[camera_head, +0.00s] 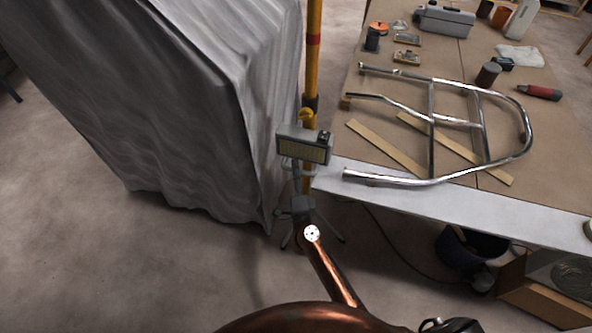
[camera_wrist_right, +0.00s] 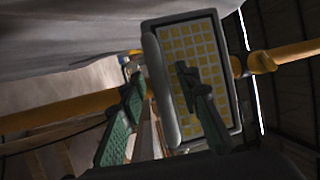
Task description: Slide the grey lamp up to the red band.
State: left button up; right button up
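The grey lamp (camera_head: 304,147) sits on an upright yellow pole (camera_head: 306,180). Its grid-patterned yellowish face also shows in the right wrist view (camera_wrist_right: 218,50). The red band (camera_head: 313,40) is on the pole well above the lamp; a dark collar and a yellow knob (camera_head: 305,115) lie between them. My right gripper (camera_head: 299,172) is just below the lamp, partly hidden by it. In the right wrist view its two green-padded fingers (camera_wrist_right: 158,82) are apart, one overlapping the lamp's face. I see no firm hold on the lamp. My left gripper is not in view.
A grey draped sheet (camera_head: 190,110) hangs close at the pole's left. A workbench (camera_head: 550,225) with a chrome tubular frame (camera_head: 432,130), wooden strips and tools stands close at its right. A dark bucket (camera_head: 470,250) and cardboard box (camera_head: 540,290) are under the bench. A cable lies on the floor.

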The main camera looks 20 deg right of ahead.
jog(key=shift+c, duration=0.2)
grip_shut()
dwell(0.6)
